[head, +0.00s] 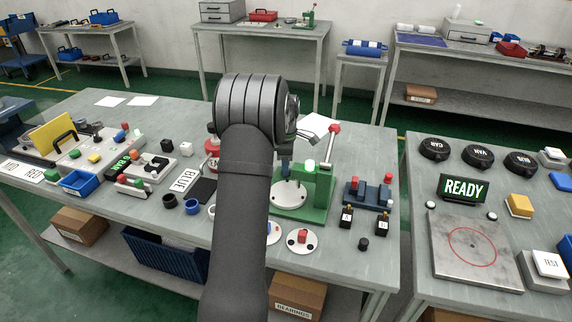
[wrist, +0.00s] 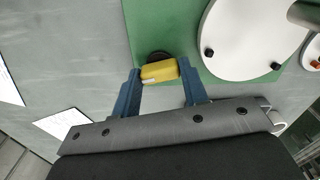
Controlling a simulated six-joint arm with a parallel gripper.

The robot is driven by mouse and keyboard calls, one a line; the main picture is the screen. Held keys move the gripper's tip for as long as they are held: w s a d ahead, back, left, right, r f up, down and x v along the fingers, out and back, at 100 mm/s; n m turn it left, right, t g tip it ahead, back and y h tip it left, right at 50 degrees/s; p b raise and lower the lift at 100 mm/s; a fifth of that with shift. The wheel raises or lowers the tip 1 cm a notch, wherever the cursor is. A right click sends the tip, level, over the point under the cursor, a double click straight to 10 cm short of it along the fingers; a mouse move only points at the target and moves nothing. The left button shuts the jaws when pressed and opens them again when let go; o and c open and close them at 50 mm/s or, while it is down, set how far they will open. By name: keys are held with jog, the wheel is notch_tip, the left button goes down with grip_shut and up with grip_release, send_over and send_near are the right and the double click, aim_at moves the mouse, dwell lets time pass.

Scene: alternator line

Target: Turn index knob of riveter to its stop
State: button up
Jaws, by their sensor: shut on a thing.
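The riveter (head: 322,195) is a green press with a red-ball lever, on the middle table behind my arm in the head view. Its green base (wrist: 150,22) and white round plate (wrist: 245,40) fill the top of the wrist view. The index knob (wrist: 159,72) is a yellow block on a dark round mount at the base's edge. My gripper (wrist: 160,77) is shut on the yellow knob, one blue finger on each side. In the head view my arm hides the knob, and only a bit of blue finger shows beside the white plate.
A blue block fixture (head: 368,193) with red pegs stands right of the riveter. A white disc (head: 301,241) with a red part lies in front. Bare table (wrist: 70,60) lies left of the base.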

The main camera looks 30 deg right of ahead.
jog(key=m, duration=0.4)
jog(key=shift+m, duration=0.3)
jog(key=m, duration=1.4)
jog(key=shift+m, duration=0.3)
jog(key=m, duration=0.9)
jog(key=shift+m, duration=0.4)
jog(key=m, duration=0.4)
jog(key=shift+m, duration=0.3)
jog(key=m, duration=0.4)
jog(key=shift+r+m, duration=0.1)
jog(key=shift+m, duration=0.2)
